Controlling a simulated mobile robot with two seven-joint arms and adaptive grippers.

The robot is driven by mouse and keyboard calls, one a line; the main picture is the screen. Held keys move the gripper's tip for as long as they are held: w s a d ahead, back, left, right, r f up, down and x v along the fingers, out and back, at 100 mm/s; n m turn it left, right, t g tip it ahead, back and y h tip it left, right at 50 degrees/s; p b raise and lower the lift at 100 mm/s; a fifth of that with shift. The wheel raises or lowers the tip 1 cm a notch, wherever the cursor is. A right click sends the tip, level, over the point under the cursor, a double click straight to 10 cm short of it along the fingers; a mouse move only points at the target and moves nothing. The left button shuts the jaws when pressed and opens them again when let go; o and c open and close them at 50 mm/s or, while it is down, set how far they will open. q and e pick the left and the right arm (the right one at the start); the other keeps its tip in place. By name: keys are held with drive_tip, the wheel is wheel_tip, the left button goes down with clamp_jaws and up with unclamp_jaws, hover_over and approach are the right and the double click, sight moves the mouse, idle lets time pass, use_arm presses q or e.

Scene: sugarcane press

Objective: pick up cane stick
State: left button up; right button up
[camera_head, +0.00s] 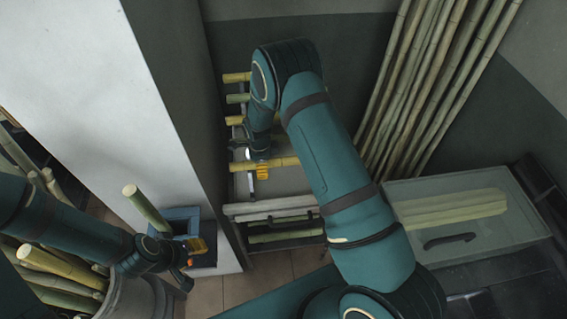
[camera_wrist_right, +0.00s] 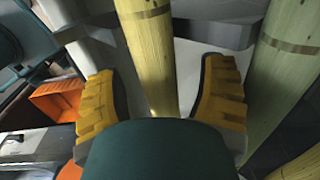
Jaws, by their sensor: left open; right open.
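Several cane sticks lie across a rack, their ends showing left of my right arm in the head view. The lowest of these, a yellow cane stick (camera_head: 283,162), is at my right gripper (camera_head: 262,171). In the right wrist view the yellow cane stick (camera_wrist_right: 148,55) runs between the two yellow fingertips of the right gripper (camera_wrist_right: 160,100), with gaps on both sides. The gripper is open, not closed on it. My left gripper (camera_head: 192,254) is open at the lower left, beside a blue-grey box; I see nothing held in it.
A greener cane (camera_wrist_right: 285,75) lies close right of the right gripper. An orange container (camera_wrist_right: 58,100) is at left. A tilted cane (camera_head: 146,208) stands near the blue-grey box (camera_head: 183,213). Tall canes (camera_head: 425,80) lean on the wall.

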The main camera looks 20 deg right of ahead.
use_arm(q)
drive_tip(key=shift+r, duration=0.1)
use_arm(e)
drive_tip(key=shift+r, duration=0.1)
clamp_jaws()
